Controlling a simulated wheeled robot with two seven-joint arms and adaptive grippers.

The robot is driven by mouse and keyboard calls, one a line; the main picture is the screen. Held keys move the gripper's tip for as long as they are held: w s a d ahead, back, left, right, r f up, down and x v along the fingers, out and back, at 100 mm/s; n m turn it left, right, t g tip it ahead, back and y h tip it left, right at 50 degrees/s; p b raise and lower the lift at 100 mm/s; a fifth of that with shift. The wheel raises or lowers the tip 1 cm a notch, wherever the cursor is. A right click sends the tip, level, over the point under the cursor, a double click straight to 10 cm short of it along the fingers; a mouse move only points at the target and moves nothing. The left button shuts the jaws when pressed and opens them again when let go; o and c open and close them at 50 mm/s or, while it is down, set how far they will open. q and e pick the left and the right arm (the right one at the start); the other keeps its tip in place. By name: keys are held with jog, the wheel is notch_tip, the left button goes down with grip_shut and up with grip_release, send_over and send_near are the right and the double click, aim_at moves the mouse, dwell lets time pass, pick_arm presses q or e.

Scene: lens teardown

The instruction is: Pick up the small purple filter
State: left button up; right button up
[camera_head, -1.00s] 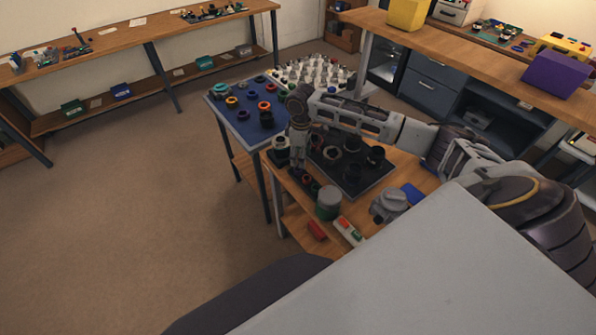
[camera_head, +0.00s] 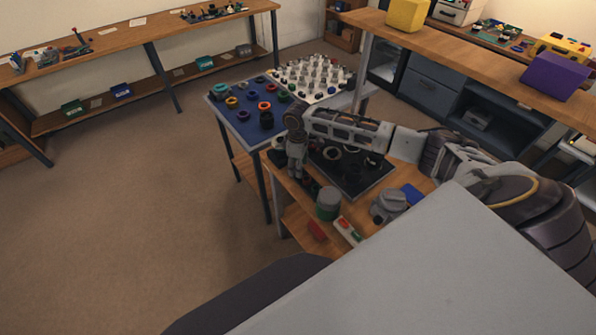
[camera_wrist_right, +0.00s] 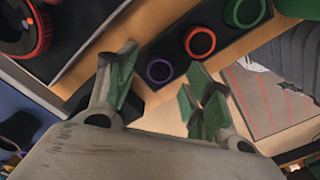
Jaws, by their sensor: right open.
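The small purple filter (camera_wrist_right: 159,71) is a dark ring with a purple rim in the right wrist view. It sits at the near end of a dark strip, beside a red-rimmed ring (camera_wrist_right: 200,42) and a green-rimmed ring (camera_wrist_right: 245,11). My right gripper (camera_wrist_right: 163,65) is open and empty, with green-padded fingers. In the picture the purple filter appears between its fingertips; I cannot tell the remaining height. In the head view my right gripper (camera_head: 297,183) hangs pointing down over the wooden bench, and the purple filter cannot be made out there. My left gripper is not in view.
A dark tray (camera_head: 372,182) with black lens parts lies beside the gripper. A grey-green cylinder (camera_head: 328,198), a red-and-white item (camera_head: 347,228) and a grey device (camera_head: 388,205) stand near the bench front. A blue mat (camera_head: 237,123) holds several rings.

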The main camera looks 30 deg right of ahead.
jog(key=shift+f, duration=0.7)
jog(key=c, duration=0.8)
